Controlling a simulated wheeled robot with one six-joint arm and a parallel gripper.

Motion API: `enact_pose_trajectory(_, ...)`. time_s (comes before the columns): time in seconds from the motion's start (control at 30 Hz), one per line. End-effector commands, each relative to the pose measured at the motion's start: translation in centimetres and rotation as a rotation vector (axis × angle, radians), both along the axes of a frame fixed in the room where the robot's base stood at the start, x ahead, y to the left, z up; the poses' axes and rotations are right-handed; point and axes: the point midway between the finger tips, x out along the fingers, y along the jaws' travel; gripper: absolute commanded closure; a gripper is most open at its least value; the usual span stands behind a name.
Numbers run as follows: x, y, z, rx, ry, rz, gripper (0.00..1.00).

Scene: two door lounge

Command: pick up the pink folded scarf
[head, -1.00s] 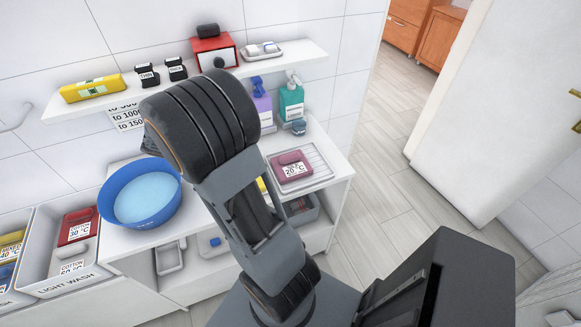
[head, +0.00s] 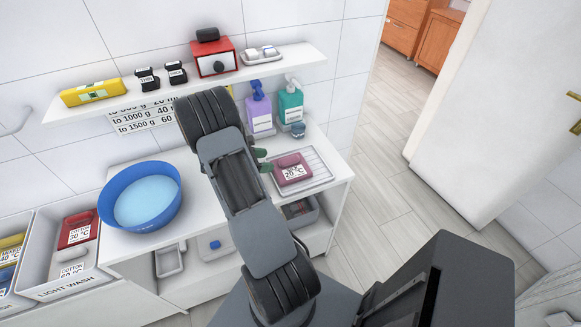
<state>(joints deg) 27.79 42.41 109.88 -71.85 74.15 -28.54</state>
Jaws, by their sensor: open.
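The pink folded scarf (head: 292,169) lies on a white wire rack (head: 322,176) at the right end of the white counter. It has a white label reading 20 °C. The rest of the gripper is hidden behind my arm. Whether the fingertips touch the scarf or rack cannot be told.
A blue basin (head: 141,196) of water stands on the counter to the left. Purple (head: 260,112) and teal (head: 290,104) pump bottles stand behind the rack, with a small jar (head: 298,130). A wall shelf (head: 220,78) holding a red timer overhangs the counter. Open floor lies right.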

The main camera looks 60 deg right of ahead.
Motion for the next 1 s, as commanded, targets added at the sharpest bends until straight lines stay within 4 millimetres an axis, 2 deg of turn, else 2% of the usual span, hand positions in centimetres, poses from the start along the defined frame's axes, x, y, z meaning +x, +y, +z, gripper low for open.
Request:
enact_pose_trajectory(0.27,-1.1,-1.2,-0.6,0.002,0.002,-0.001,0.36)
enact_pose_trajectory(0.6,-3.4,-4.0,-2.3,0.003,0.001,-0.001,0.36)
enact_pose_trajectory(0.9,-3.5,-4.3,-2.5,0.002,-0.001,0.0,0.36)
enact_pose_trajectory(1.0,-3.5,-4.3,-2.5,0.002,-0.001,0.0,0.44)
